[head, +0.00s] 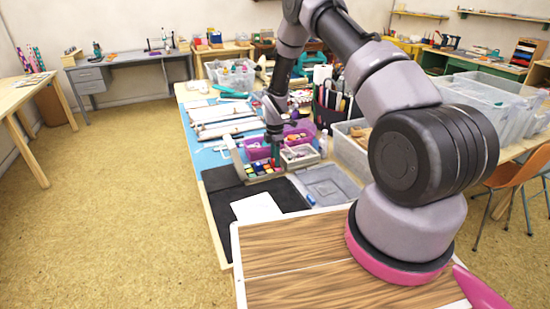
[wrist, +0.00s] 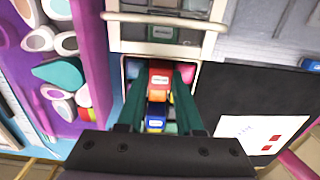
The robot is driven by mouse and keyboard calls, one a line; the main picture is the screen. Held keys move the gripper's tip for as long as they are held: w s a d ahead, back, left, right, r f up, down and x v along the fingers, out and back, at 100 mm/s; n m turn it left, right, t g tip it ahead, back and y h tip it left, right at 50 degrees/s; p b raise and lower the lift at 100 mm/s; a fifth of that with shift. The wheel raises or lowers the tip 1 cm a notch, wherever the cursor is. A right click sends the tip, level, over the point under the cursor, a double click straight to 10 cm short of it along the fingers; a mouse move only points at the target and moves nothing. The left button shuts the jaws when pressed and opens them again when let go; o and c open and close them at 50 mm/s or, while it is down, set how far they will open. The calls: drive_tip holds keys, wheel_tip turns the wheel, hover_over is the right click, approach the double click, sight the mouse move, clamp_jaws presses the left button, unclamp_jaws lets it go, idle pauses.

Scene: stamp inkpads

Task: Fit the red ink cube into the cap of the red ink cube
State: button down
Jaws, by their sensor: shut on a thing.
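My gripper (wrist: 160,78) is shut on the red ink cube (wrist: 160,82), which has a pale label on its top. The cube is between the two dark green fingertips, over the compartment of small coloured ink cubes. My gripper also shows in the head view (head: 274,154), pointing down at this box. A blue ink cube (wrist: 155,124) with a white label lies between the fingers, nearer the palm. I cannot make out the cap of the red ink cube for certain. The fingers hide part of the compartment.
A purple bin (wrist: 75,110) of bottles stands close on the left. A white-rimmed tray (wrist: 160,20) adjoins the box. White paper (wrist: 245,128) with red marks lies on the black mat (wrist: 260,92). A grey tray (head: 330,185) is to the right.

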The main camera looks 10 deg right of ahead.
drive_tip(key=c, duration=0.6)
unclamp_jaws()
drive_tip(key=shift+o, duration=0.2)
wheel_tip(320, 180, up, 27)
drive_tip(key=s+d+m+t, duration=0.2)
drive_tip(key=m, duration=0.3)
drive_tip(key=s+d+r+m+t, duration=0.1)
drive_tip(key=s+r+m, duration=0.25)
drive_tip(key=r, duration=0.25)
drive_tip(key=s+d+r+m, duration=0.1)
drive_tip(key=s+r+m, duration=0.1)
drive_tip(key=s+r, duration=0.3)
drive_tip(key=s+r+m+t, duration=0.1)
drive_tip(key=s+r+m, duration=0.3)
drive_tip(key=s, duration=0.4)
drive_tip(key=s+d+r+m+t+y, duration=0.1)
drive_tip(key=s+r+m, duration=0.4)
drive_tip(key=s, duration=0.3)
drive_tip(key=s+r+m+t+y, duration=0.1)
drive_tip(key=s+r+m+t, duration=0.1)
drive_tip(key=s+r+m, duration=0.3)
drive_tip(key=s, duration=0.3)
drive_tip(key=shift+d, duration=0.35)
drive_tip(key=shift+w, duration=0.1)
